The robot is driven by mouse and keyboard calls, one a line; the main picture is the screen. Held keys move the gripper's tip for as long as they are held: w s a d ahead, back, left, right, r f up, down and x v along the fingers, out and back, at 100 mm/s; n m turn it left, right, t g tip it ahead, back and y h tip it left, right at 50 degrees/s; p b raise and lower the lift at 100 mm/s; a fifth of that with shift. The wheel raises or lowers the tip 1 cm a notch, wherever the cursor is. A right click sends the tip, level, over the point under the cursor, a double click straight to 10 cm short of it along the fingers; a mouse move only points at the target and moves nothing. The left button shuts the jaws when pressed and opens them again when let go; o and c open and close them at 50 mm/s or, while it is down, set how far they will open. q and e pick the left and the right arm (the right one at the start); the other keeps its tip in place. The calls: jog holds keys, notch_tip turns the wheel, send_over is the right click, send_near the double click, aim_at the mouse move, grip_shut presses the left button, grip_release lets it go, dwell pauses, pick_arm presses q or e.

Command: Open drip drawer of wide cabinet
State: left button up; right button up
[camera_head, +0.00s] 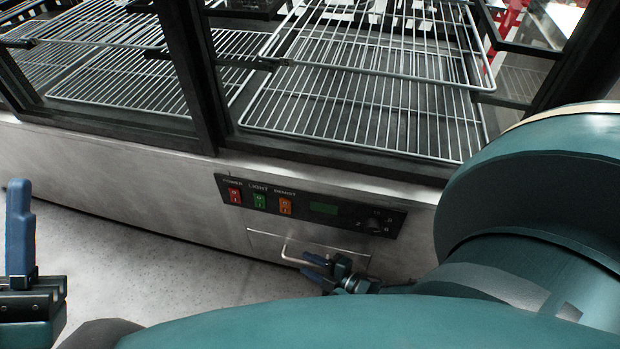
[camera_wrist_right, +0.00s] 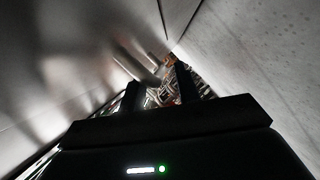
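The wide cabinet (camera_head: 120,165) is a steel display case. Its drip drawer (camera_head: 270,241) is a small panel below the controls, and its front looks flush with the cabinet. A thin metal bar handle (camera_head: 286,253) stands out from the drawer. My right gripper (camera_head: 316,266) is at the handle's right part, its blue fingers apart; contact cannot be told. In the right wrist view the fingers (camera_wrist_right: 160,85) are spread, with metal bars (camera_wrist_right: 133,66) just ahead of them. My left gripper (camera_head: 20,230) is at the lower left, away from the drawer; only one finger shows clearly.
A control panel (camera_head: 330,208) with red, green and orange switches sits just above the drawer. Wire shelves (camera_head: 370,95) stand behind dark frames. The speckled floor (camera_head: 170,280) is clear at the left. My right arm covers the lower right.

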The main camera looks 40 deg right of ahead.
jog(key=shift+w, duration=0.25)
jog(key=shift+c, duration=0.4)
grip_shut()
